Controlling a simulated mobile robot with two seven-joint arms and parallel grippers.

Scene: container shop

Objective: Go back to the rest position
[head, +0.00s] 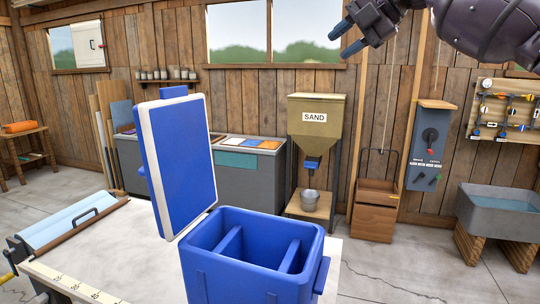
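My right gripper (347,39) is raised at the top right, high above the table and in front of the wall and window. Its two blue-tipped fingers are apart, with nothing between them. My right arm comes in from the right edge. My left gripper is not in view. A blue box (226,283) with inner dividers stands on the white table (112,245). Its blue lid (180,150), with a pale rim, stands upright and open at the box's left side. I see nothing inside the visible compartments; their bottoms are partly hidden.
A blue-topped device with a black handle (85,215) sits at the table's left. Beyond the table stand a sand hopper (315,140) with a bucket (310,200), a wooden crate (374,220), a grey panel (428,140) and a water basin (505,212). Air around my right gripper is clear.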

